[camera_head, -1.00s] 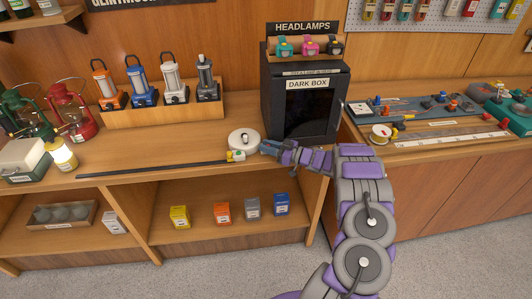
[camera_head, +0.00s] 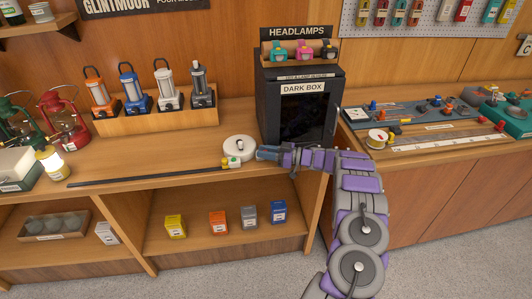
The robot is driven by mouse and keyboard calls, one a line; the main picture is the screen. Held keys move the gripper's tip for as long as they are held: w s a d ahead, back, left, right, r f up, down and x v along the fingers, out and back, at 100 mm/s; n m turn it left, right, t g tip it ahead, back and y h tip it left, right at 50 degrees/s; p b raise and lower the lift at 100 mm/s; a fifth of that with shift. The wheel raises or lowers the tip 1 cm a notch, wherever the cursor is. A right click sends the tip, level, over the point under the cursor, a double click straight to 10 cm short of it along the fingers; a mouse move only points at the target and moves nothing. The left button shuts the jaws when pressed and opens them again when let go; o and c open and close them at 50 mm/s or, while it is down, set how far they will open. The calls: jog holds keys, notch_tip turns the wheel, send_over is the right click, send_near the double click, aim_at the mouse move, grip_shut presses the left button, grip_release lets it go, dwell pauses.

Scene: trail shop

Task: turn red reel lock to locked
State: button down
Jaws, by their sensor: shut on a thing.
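A small yellow and green piece (camera_head: 232,162) sits at the reel's front, at the end of a long dark strip (camera_head: 140,175). No red lock shows clearly there. On the right counter, a white spool (camera_head: 376,139) with yellow on it has a red part (camera_head: 392,135) beside it; its setting is too small to read.
The dark box (camera_head: 292,115) stands just behind my gripper. Lamps on a wooden stand (camera_head: 155,119) are at the back left, lanterns (camera_head: 62,118) farther left. A board with knobs (camera_head: 425,112) and a white ruler (camera_head: 445,139) are on the right counter. The front counter's middle is mostly clear.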

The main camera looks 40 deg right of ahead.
jog(key=c, duration=1.1)
grip_release()
jog(key=shift+w+a, duration=0.1)
jog(key=shift+w, duration=0.05)
jog(key=shift+r+m+t+h+p, duration=0.15)
jog(key=shift+m+t+h+p, duration=0.15)
jog(key=shift+h+p, duration=0.1)
